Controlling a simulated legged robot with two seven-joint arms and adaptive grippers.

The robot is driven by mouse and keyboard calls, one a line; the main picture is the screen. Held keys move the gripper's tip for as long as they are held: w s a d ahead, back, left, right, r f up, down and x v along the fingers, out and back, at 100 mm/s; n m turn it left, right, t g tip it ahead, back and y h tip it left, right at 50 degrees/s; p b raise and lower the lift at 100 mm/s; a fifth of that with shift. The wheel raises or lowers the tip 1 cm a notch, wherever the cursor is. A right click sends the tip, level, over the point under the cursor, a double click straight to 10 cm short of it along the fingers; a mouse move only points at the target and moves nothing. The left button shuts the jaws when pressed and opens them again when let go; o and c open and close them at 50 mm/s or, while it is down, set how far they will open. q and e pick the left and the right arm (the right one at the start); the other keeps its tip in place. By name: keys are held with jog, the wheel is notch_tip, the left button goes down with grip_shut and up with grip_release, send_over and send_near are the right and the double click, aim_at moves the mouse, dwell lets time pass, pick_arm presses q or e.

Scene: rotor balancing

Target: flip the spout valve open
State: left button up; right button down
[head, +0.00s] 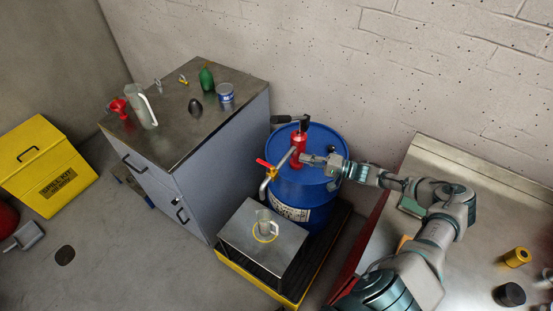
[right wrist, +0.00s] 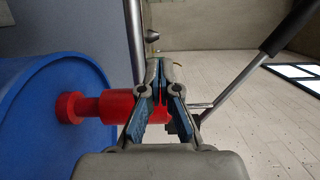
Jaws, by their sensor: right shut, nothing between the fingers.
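The spout (head: 281,162) is a grey pipe that slopes down to the left from the red pump (head: 299,142) on the blue drum (head: 315,178). A small red valve handle (head: 264,163) sits near the spout's outer end. My right gripper (head: 304,158) is shut and empty beside the pump body, right of the valve handle and apart from it. In the right wrist view its closed fingers (right wrist: 162,68) are in front of the red pump (right wrist: 92,108); I cannot tell whether they touch it. The valve handle is not clear there. My left gripper is not in view.
A clear jug (head: 265,226) stands on a metal stand (head: 243,229) below the spout. A grey cabinet (head: 225,155) stands left; a metal bench (head: 470,225) is at the right.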

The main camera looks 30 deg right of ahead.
aim_at(266, 166)
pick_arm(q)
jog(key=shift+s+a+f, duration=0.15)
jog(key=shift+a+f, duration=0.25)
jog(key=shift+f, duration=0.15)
pick_arm(e)
jog(key=w+a, duration=0.6)
jog(key=a, duration=0.5)
jog(key=shift+w+r, duration=0.2)
jog(key=shift+w, duration=0.1)
jog(key=shift+d, duration=0.3)
